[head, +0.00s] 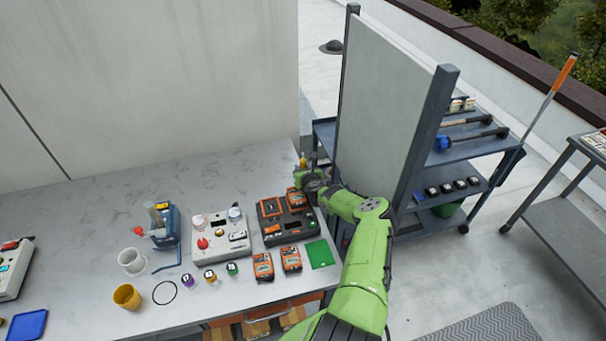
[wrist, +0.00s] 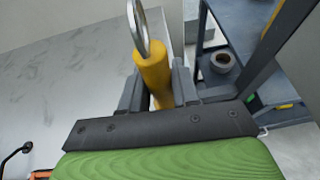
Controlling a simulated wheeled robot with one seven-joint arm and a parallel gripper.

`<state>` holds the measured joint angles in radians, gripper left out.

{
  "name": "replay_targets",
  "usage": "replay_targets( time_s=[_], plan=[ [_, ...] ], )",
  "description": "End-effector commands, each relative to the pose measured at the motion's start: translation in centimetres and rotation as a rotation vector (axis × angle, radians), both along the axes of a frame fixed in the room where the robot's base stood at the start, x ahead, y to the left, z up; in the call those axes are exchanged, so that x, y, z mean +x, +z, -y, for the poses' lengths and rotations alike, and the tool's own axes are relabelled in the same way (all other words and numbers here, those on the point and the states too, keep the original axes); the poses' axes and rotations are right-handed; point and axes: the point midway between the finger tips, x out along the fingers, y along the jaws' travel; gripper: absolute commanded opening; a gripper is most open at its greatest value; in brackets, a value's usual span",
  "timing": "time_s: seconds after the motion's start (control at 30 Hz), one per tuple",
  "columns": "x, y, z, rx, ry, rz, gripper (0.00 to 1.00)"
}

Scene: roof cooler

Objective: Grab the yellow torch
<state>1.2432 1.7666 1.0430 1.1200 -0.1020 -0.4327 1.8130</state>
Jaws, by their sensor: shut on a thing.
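The yellow torch (wrist: 154,72) is a yellow body with a pale metallic ring at its end in the wrist view. My gripper (wrist: 158,88) is shut on it, with one dark finger on each side of the yellow body. In the head view, a small yellow bit of the torch (head: 302,161) shows just beyond my gripper (head: 303,172), at the table's far right corner. The lower part of the torch is hidden behind the gripper in the wrist view. I cannot tell whether it touches the table.
A tall grey panel (head: 385,110) stands close to the right of my arm, beside a shelved cart (head: 470,150). The pale table (head: 90,220) holds a charger with batteries (head: 287,220), a white control box (head: 220,237) and a yellow cup (head: 127,297). The table's back left is clear.

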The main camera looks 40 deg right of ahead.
Motion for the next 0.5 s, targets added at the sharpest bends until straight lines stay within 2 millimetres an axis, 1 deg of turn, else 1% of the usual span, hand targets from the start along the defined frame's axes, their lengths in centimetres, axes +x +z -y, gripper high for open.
replay_targets(
  time_s=[0.17,0.27,0.37,0.47,0.5],
  plan=[
    [0.0,0.1,0.0,-0.001,0.000,0.002,0.00],
    [0.0,0.8,0.1,-0.001,-0.001,0.003,0.00],
    [0.0,2.2,0.1,-0.002,-0.001,0.004,0.00],
    [0.1,4.6,0.1,-0.004,0.001,0.005,0.00],
    [0.0,5.7,0.1,-0.004,0.000,0.005,0.00]
  ],
)
